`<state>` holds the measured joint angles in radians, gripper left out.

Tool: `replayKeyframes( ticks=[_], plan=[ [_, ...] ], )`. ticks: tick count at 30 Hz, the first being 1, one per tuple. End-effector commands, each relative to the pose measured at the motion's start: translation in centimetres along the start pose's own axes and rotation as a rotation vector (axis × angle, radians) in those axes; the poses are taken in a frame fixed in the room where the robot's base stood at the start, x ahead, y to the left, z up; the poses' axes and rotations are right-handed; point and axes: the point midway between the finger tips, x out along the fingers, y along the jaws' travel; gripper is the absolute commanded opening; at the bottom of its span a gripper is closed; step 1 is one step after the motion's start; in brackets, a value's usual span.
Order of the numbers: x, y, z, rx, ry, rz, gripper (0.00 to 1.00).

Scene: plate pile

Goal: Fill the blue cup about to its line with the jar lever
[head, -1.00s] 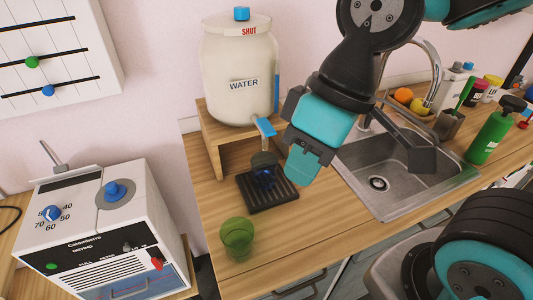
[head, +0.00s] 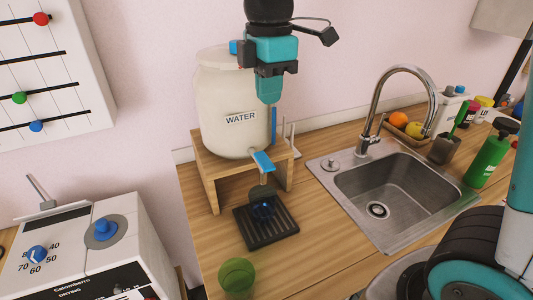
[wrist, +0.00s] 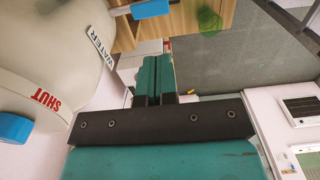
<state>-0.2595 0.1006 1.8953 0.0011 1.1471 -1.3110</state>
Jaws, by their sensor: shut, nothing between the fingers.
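The cream jar (head: 222,105) marked WATER stands on a wooden stand, its blue lever (head: 263,162) low at the front above the tray. The jar (wrist: 60,55) and lever (wrist: 150,8) also show in the wrist view. My gripper (head: 269,98) is shut and empty, pointing down in front of the jar's upper right side, above and apart from the lever. Its closed fingers (wrist: 153,72) fill the middle of the wrist view.
A green cup (head: 236,276) stands at the counter's front left. The sink (head: 385,190) with its tall tap (head: 405,75) lies right of the tray. A white appliance (head: 85,255) is at lower left. Bare counter (head: 320,250) lies between tray and sink.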

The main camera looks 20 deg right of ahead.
Motion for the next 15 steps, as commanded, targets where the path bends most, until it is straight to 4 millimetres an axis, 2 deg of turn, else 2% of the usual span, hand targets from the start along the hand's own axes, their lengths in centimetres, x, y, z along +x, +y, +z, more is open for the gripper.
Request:
replayKeyframes(
  ticks=[8,11,15],
  plan=[
    [0.7,0.0,0.0,0.001,0.0,-0.001,0.0],
    [2.0,-0.1,0.0,0.0,-0.001,-0.005,0.0],
    [4.8,-0.1,-0.1,-0.001,-0.001,-0.008,0.0]
  ],
)
